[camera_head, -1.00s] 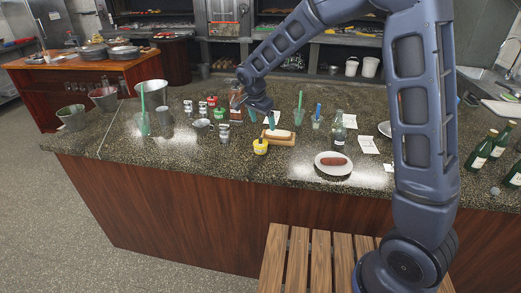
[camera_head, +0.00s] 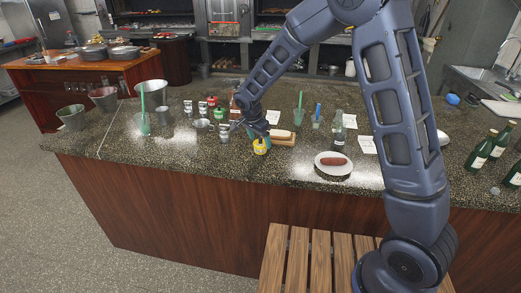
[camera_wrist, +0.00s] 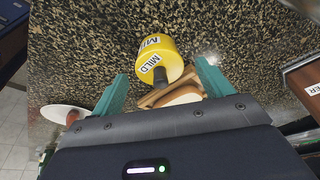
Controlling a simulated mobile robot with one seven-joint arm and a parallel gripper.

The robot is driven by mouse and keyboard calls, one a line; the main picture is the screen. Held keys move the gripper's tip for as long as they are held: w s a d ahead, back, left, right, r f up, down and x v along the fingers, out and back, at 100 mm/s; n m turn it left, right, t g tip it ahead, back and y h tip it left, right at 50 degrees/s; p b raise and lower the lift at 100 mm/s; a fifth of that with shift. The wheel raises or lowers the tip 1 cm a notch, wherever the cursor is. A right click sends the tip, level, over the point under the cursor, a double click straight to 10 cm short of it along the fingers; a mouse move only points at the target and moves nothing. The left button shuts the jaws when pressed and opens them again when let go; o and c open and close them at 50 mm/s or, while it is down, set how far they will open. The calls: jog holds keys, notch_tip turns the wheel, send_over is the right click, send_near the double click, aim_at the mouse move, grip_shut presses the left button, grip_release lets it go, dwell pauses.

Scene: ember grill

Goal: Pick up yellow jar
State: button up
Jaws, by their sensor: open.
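The yellow jar (camera_head: 260,147) stands on the dark speckled counter near its front edge. In the wrist view the yellow jar (camera_wrist: 158,58) carries a white "MILD" label, and a dark nozzle or cap points toward me. My gripper (camera_head: 254,130) is just above and behind the jar in the head view. In the wrist view my gripper (camera_wrist: 160,80) is open, with its teal fingers on either side of the jar's line and nothing held. I cannot tell how far the fingertips are from the jar.
A bun on a wooden holder (camera_head: 285,142) sits right beside the jar; it also shows in the wrist view (camera_wrist: 181,96). A plate with a sausage (camera_head: 333,170) is to the right. The counter's front edge is clear.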

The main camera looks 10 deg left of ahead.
aim_at(260, 143)
jog(key=x, duration=0.3)
jog(key=shift+f, duration=0.15)
jog(key=c, duration=1.5)
notch_tip(260, 143, up, 20)
dwell(0.8)
dwell(0.7)
